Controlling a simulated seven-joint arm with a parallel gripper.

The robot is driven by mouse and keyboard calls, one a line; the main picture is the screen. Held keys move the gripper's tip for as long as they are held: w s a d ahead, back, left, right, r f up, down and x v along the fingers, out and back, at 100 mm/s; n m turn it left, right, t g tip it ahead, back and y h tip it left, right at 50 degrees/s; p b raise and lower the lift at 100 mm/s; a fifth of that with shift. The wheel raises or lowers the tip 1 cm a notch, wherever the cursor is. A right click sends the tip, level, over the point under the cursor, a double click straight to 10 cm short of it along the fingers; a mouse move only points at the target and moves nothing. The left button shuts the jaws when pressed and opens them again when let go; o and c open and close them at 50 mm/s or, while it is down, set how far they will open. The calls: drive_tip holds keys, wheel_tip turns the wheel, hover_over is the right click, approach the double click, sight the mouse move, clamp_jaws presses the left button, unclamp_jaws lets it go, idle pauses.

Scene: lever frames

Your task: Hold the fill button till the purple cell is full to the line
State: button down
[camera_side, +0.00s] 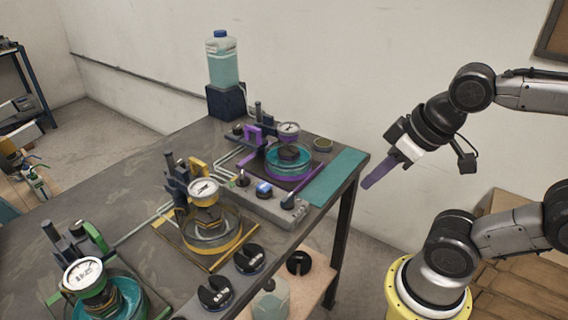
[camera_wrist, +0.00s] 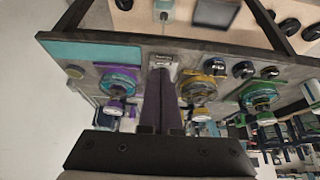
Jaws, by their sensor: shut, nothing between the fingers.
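The purple cell (camera_side: 291,167) is a round clear vessel with purple trim and teal liquid, at the table's far end. A dial gauge (camera_side: 289,131) stands above it. Its fill line is too small to make out. A blue button (camera_side: 264,189) sits on a grey panel (camera_side: 272,209) in front of the cell; I cannot read its label. My gripper (camera_side: 367,186) is shut and empty, in the air right of the table's end, apart from the panel. In the wrist view, my gripper's fingers (camera_wrist: 160,72) point toward the panel, beside the purple cell (camera_wrist: 119,82).
A yellow cell (camera_side: 212,236) and a green cell (camera_side: 118,299) stand nearer on the table. Black slotted discs (camera_side: 249,258) lie along the front edge. A teal-filled bottle (camera_side: 222,60) stands on a dark block behind. A bare teal strip (camera_side: 335,178) marks the table's right end.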

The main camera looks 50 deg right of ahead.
drive_tip(key=w+r+n+g, duration=0.3)
drive_tip(key=w+r+n, duration=0.8)
drive_tip(key=n, duration=0.4)
drive_tip(key=n+g, duration=0.3)
hover_over(263, 185)
wheel_tip(263, 185, down, 7)
wheel_tip(263, 185, down, 14)
